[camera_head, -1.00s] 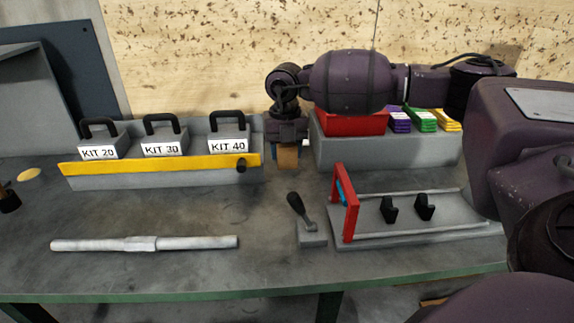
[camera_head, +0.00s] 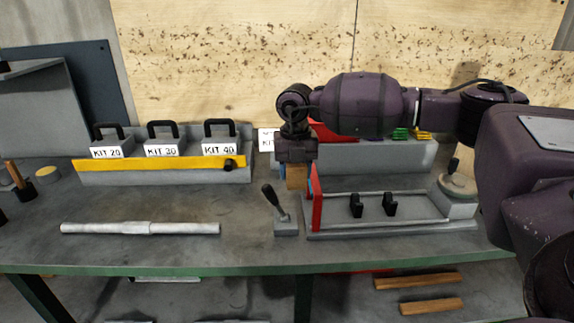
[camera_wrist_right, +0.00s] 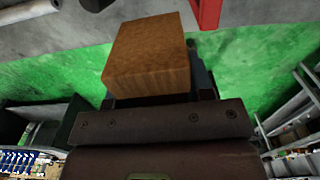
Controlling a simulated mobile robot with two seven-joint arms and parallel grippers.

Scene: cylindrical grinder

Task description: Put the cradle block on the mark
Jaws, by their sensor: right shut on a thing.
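The cradle block is a brown wooden block (camera_head: 296,183) held in my right gripper (camera_head: 296,170). In the head view it hangs just left of the red upright plate (camera_head: 317,200) of the grey fixture. The block also shows large in the right wrist view (camera_wrist_right: 147,55), between the jaws, with a red part (camera_wrist_right: 207,12) beyond it. Whether the block touches anything below is unclear. A tan round spot (camera_head: 48,173) lies at the table's far left; I cannot tell whether it is the mark. My left gripper is out of view.
Several kit boxes (camera_head: 163,140) stand in a grey rack with a yellow front strip (camera_head: 160,163). A pale stepped shaft (camera_head: 140,228) lies in front. A black-handled lever (camera_head: 273,205) stands close by the fixture base (camera_head: 390,232). The table between shaft and rack is clear.

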